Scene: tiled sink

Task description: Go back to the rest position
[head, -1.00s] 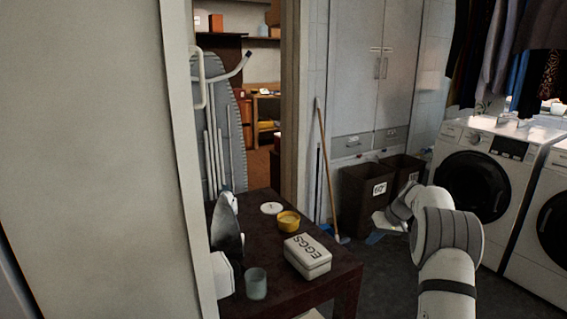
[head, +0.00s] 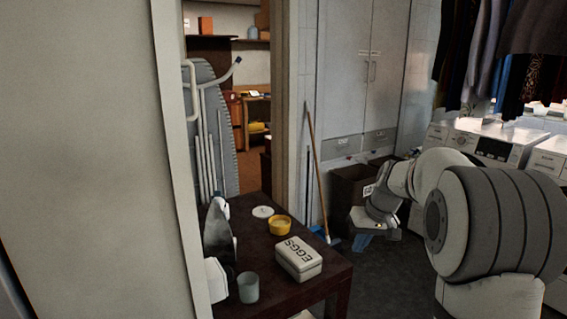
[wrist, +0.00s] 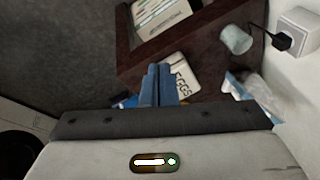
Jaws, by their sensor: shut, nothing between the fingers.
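My arm reaches in from the right of the head view and ends in my gripper (head: 362,243), with its blue fingers hanging over the grey floor beyond the table's right side. In the wrist view, the two blue fingers (wrist: 157,84) are together with nothing between them. The dark table (head: 330,278) stands to the left of my gripper and shows below it in the wrist view. The fingers overlap the white EGGS box (wrist: 181,78) in the wrist view, but the head view shows the gripper apart from the box (head: 298,259).
On the table are a yellow bowl (head: 280,225), a white disc (head: 263,212), a grey-green cup (head: 248,287) and an iron (head: 218,235). A broom (head: 317,180) leans behind. Dark bins (head: 350,187) and washing machines (head: 480,145) stand at the back right.

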